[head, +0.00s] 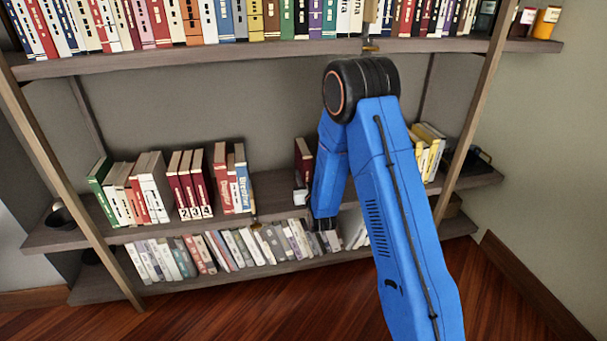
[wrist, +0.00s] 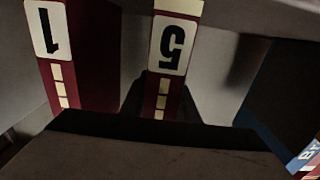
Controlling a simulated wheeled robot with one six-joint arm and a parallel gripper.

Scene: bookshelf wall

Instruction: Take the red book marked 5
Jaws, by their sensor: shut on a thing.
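The red book marked 5 (wrist: 168,60) is in the middle of the wrist view, its white label upside down. My gripper (wrist: 162,108) is shut on its spine, with a dark finger on each side. A second red book, marked 1 (wrist: 55,55), stands apart to the left in the wrist view. In the head view a dark red book (head: 303,158) stands on the middle shelf beside my blue arm. I cannot read its number there. My arm hides most of the gripper in the head view.
The upper shelf (head: 190,58) is close above. Yellow books (head: 428,150) stand right of my arm. A row of books (head: 230,247) fills the lower shelf.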

